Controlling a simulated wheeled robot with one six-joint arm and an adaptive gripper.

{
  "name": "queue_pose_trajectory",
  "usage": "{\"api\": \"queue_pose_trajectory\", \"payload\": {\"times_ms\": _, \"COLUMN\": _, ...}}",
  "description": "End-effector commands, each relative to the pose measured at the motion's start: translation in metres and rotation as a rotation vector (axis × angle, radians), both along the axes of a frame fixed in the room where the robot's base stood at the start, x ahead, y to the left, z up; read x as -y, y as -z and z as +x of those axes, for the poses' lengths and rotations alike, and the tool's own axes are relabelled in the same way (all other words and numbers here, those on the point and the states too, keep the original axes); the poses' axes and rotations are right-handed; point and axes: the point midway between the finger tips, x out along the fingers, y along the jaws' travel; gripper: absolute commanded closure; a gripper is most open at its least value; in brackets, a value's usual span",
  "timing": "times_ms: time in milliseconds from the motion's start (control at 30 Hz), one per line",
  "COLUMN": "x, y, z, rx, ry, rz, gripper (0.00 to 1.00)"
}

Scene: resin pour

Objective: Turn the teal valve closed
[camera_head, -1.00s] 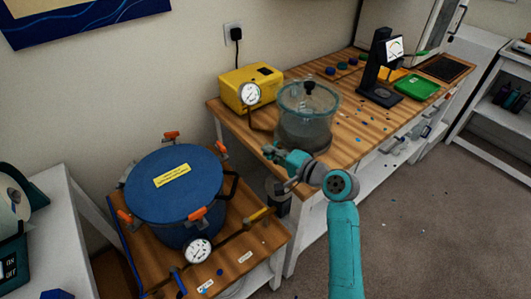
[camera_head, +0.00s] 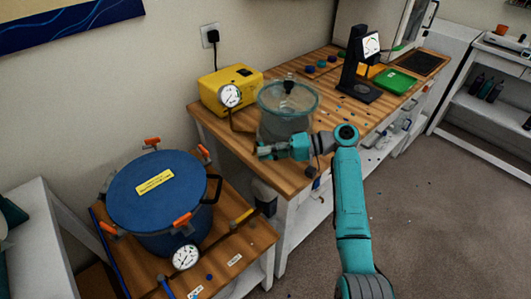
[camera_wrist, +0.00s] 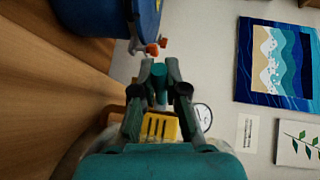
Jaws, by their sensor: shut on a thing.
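My gripper (camera_head: 262,150) is at the near left side of the clear glass chamber (camera_head: 287,112), overlapping its lower wall in the head view. In the wrist view my gripper (camera_wrist: 161,75) has its two dark fingers close on either side of a small teal piece (camera_wrist: 160,88), which looks like the teal valve's handle. The fingers are shut on it. The valve's body and mount are hidden, and I cannot tell the angle of its handle. In the head view the valve cannot be told apart from my teal gripper parts.
A yellow pump (camera_head: 229,88) with a round gauge (camera_head: 230,96) stands behind the chamber to the left. A blue pot (camera_head: 157,190) with orange clamps stands on the lower bench at left. A black stand (camera_head: 356,70) and green tray (camera_head: 395,82) are at right.

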Motion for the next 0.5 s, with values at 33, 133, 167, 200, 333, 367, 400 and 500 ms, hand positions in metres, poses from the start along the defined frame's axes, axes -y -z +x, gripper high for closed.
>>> {"api": "queue_pose_trajectory", "payload": {"times_ms": 33, "x": 0.0, "y": 0.0001, "z": 0.0007, "rx": -0.002, "ry": -0.009, "rz": -0.001, "gripper": 1.0}}
{"api": "queue_pose_trajectory", "payload": {"times_ms": 133, "x": 0.0001, "y": 0.0004, "z": 0.0007, "rx": 0.0, "ry": -0.023, "rz": -0.001, "gripper": 1.0}}
{"api": "queue_pose_trajectory", "payload": {"times_ms": 167, "x": 0.0001, "y": 0.0005, "z": 0.0006, "rx": -0.001, "ry": -0.026, "rz": -0.001, "gripper": 1.0}}
{"api": "queue_pose_trajectory", "payload": {"times_ms": 200, "x": 0.0002, "y": 0.0005, "z": 0.0007, "rx": 0.0, "ry": -0.028, "rz": -0.001, "gripper": 1.0}}
{"api": "queue_pose_trajectory", "payload": {"times_ms": 333, "x": 0.0002, "y": 0.0006, "z": 0.0007, "rx": 0.0, "ry": -0.03, "rz": -0.001, "gripper": 1.0}}
{"api": "queue_pose_trajectory", "payload": {"times_ms": 367, "x": 0.0002, "y": 0.0006, "z": 0.0007, "rx": 0.0, "ry": -0.03, "rz": -0.001, "gripper": 1.0}}
{"api": "queue_pose_trajectory", "payload": {"times_ms": 400, "x": 0.0002, "y": 0.0006, "z": 0.0007, "rx": 0.0, "ry": -0.03, "rz": -0.001, "gripper": 1.0}}
{"api": "queue_pose_trajectory", "payload": {"times_ms": 500, "x": 0.0001, "y": 0.0006, "z": 0.0007, "rx": 0.0, "ry": -0.029, "rz": -0.001, "gripper": 1.0}}
